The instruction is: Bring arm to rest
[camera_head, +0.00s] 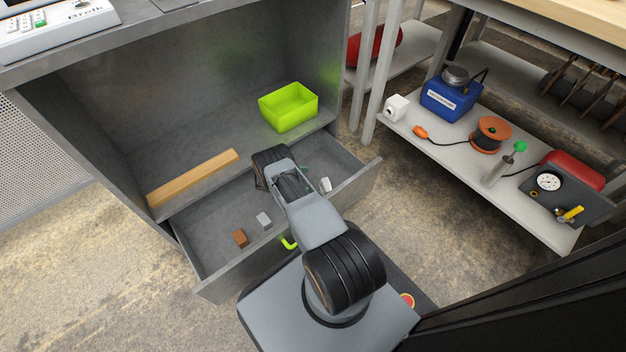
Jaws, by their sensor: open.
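My arm rises from its mount at the bottom centre and reaches over the open drawer (215,285). It is folded, with a dark joint above the drawer's back part. My gripper's fingertips cannot be made out; the arm's own links hide that end. In the drawer lie a brown block (241,238), a grey block (264,221) and a pale block (326,184) right of the arm. A bent yellow-green piece (289,243) shows beside the arm near the drawer's front wall. A small green bit by the arm is mostly hidden.
A lime green bin (289,106) and a wooden board (194,178) rest on the cabinet's shelf (150,150) behind the drawer. At right, a low shelf (440,160) holds a blue box (450,99), an orange spool (491,134) and a gauge panel (556,192). Floor shows between.

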